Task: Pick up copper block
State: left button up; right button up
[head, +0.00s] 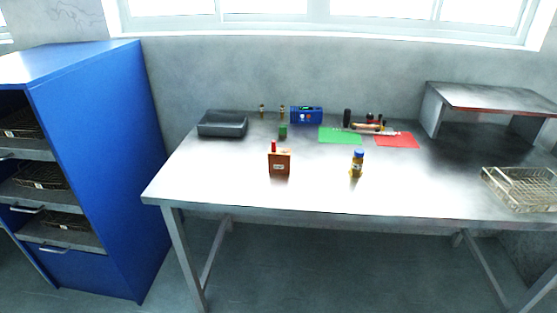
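A copper-brown block (280,163) with a small pale label on its front stands upright on the metal table (220,180), left of the table's middle and towards the front edge. A small red piece (273,146) shows at its top left; I cannot tell if it is part of the block or behind it. Neither of my grippers is in view.
A bottle with a blue cap (357,163) stands to the right. Behind are a dark tray (222,124), a blue box (307,115), a green mat (340,135) and a red mat (397,140). A wire basket (520,189) sits at the right; a blue cabinet (100,150) stands left.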

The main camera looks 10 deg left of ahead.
aim_at(280, 162)
jog(key=i+j, duration=0.25)
jog(key=i, duration=0.25)
jog(key=i+j, duration=0.3)
jog(key=i, duration=0.2)
